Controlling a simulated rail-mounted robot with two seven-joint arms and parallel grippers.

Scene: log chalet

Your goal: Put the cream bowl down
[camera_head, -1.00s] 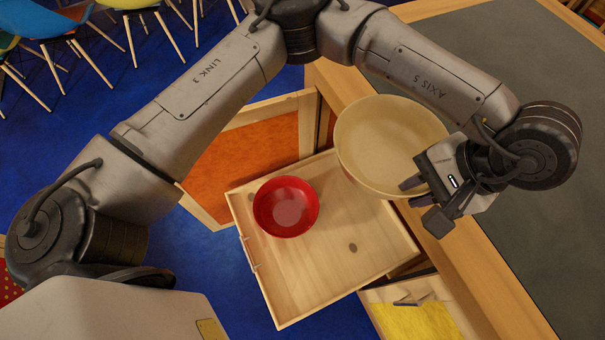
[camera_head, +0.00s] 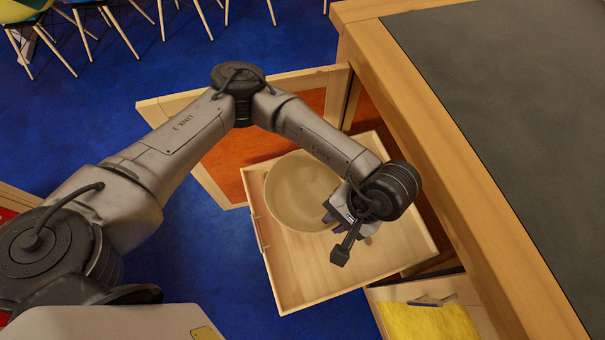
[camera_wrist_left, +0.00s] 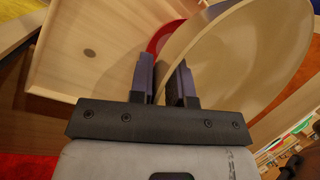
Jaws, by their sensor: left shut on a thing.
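The cream bowl (camera_head: 293,188) is in my left gripper (camera_head: 334,212), which is shut on its rim. In the head view the bowl is over the open wooden drawer (camera_head: 305,275). In the left wrist view the cream bowl (camera_wrist_left: 245,55) stands between the two dark fingers of the gripper (camera_wrist_left: 165,85). A red bowl (camera_wrist_left: 158,40) shows as a narrow strip behind it in that view. The cream bowl hides the red bowl in the head view. I cannot tell whether the two bowls touch. My right gripper is not in view.
A wooden counter (camera_head: 430,150) with a dark top (camera_head: 500,110) is to the right of the drawer. An orange-panelled door (camera_head: 235,155) stands open behind it. The drawer's front part is bare.

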